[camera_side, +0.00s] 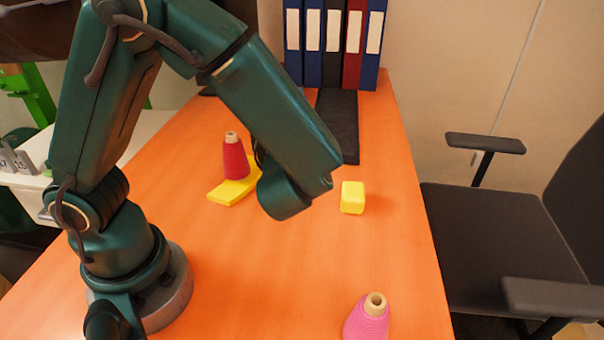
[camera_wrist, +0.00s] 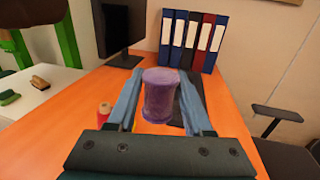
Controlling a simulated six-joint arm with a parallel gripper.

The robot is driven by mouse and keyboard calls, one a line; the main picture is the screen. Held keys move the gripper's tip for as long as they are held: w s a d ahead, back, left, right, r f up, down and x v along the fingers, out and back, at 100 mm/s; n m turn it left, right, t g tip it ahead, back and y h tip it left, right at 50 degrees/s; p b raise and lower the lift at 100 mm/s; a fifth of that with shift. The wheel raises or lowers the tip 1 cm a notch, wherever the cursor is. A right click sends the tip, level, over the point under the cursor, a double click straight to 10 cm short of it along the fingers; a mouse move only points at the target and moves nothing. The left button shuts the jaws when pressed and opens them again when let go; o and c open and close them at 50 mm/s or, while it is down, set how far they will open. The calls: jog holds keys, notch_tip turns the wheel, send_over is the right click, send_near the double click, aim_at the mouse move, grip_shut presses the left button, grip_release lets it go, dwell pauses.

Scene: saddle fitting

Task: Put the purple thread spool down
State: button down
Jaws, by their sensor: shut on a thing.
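The purple thread spool (camera_wrist: 160,98) shows in the wrist view, upright or nearly so, between the two blue fingers of my gripper (camera_wrist: 160,88). My gripper is shut on it. In the side view the spool and the fingers are hidden behind my arm, so its height above the orange table (camera_side: 245,270) is hard to tell.
A red spool (camera_side: 234,160) stands on a yellow pad (camera_side: 228,193). A yellow block (camera_side: 352,197) sits right of my arm, and a pink spool (camera_side: 367,322) at the front. A dark strip (camera_side: 337,125) lies before several binders (camera_side: 333,45). The table's middle front is clear.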

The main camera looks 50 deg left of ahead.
jog(key=s+f+n+g, duration=0.4)
jog(key=s+n+g, duration=0.35)
jog(key=g, duration=0.25)
jog(key=s+f+n+g, duration=0.5)
jog(key=s+n+g, duration=0.1)
jog(key=s+g, duration=0.35)
jog(key=s+d+n+g+h, duration=0.2)
jog(key=d+n+g+h, duration=0.2)
jog(key=d+n+h, duration=0.4)
jog(key=s+d+n+g+h, duration=0.35)
jog(key=d+n+h, duration=0.25)
jog(key=d+h, duration=0.3)
jog(key=w+d+r+n+t+h, duration=0.5)
jog(key=w+d+n+t+h, duration=0.6)
jog(key=h, duration=0.4)
jog(key=w+a+n+t+h, duration=0.1)
jog(key=w+a+n+t, duration=0.1)
jog(key=w+n+t, duration=0.45)
jog(key=w+a+f+n+t+y, duration=0.35)
jog(key=w+a+t, duration=0.25)
jog(key=w+t, duration=0.4)
jog(key=shift+n+g+h, duration=0.25)
jog(key=shift+g+h, duration=0.2)
jog(key=shift+g, duration=0.2)
jog(key=shift+w+d+f, duration=0.1)
jog(key=shift+w+f, duration=0.1)
jog(key=shift+f, duration=2.4)
jog(key=shift+w+d+f, duration=0.1)
jog(key=shift+w+f, duration=0.05)
jog(key=shift+f, duration=2.4)
